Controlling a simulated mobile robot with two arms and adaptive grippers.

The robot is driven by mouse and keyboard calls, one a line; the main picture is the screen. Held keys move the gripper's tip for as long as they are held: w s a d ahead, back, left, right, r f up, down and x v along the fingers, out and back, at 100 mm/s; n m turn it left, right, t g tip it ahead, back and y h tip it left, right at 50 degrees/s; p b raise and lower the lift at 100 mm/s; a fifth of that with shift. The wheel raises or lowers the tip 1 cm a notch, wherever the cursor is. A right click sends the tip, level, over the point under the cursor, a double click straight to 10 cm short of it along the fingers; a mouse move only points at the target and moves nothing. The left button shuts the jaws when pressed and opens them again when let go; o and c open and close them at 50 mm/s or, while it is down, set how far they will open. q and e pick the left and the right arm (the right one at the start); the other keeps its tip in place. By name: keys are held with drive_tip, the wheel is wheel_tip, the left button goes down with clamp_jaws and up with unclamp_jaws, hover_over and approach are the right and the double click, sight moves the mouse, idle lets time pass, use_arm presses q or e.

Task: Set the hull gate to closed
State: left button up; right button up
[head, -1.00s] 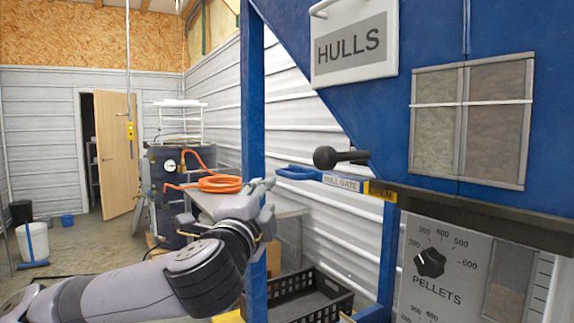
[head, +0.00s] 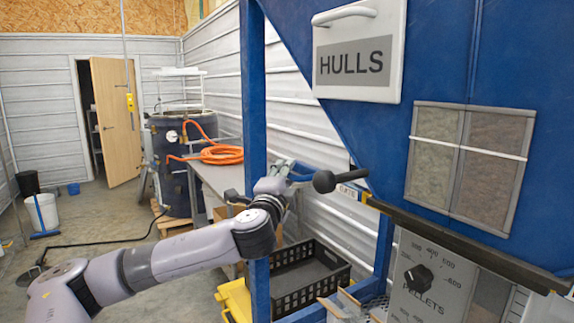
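The hull gate is a slide plate with a blue loop handle (head: 302,169) and a label (head: 346,191), at the left end of a dark rail under the blue hopper (head: 375,130). The plate sticks out to the left of the rail, with a little yellow marking showing beside the rail. A black ball knob (head: 324,181) stands in front and hides part of the plate. My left gripper (head: 285,170) is at the outer end of the blue handle. Its fingers overlap the handle in the picture; whether they grip it is too small to tell. My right gripper is out of view.
A blue post (head: 254,90) stands just behind my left arm. A black crate (head: 305,275) and a yellow bin (head: 236,298) are on the floor below. A dial panel (head: 440,265) is under the rail. An orange hose (head: 221,154) lies on a bench behind.

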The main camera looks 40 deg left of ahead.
use_arm(q)
drive_tip(key=shift+x, duration=0.8)
drive_tip(key=shift+c, duration=0.2)
clamp_jaws()
